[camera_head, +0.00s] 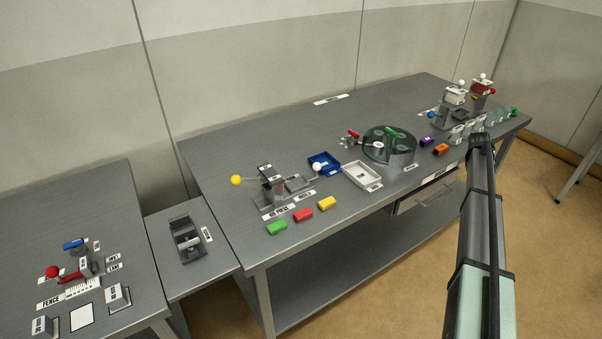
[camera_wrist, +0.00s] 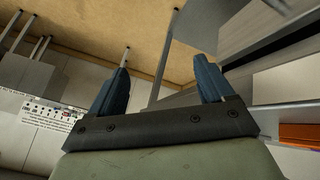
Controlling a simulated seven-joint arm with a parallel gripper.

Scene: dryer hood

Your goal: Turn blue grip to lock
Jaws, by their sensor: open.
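A blue grip (camera_head: 73,243) sits at the back of the fence fixture (camera_head: 80,272) on the left table, near small white labels too small to read surely. A second blue piece, a round knob (camera_head: 431,115), is on the fixture at the far right of the long table. My gripper (camera_wrist: 163,58) is open and empty in the wrist view, its two dark blue fingers apart. In the head view my arm rises at the right, and its end is near the right fixtures, far from the left blue grip. The wrist view shows neither blue piece.
The long table holds a press with a yellow knob (camera_head: 236,180), a blue tray (camera_head: 323,157), a white tray (camera_head: 375,183), a round turntable (camera_head: 391,157) and several coloured blocks. A small side table holds a grey device (camera_head: 187,240). The long table's back left is clear.

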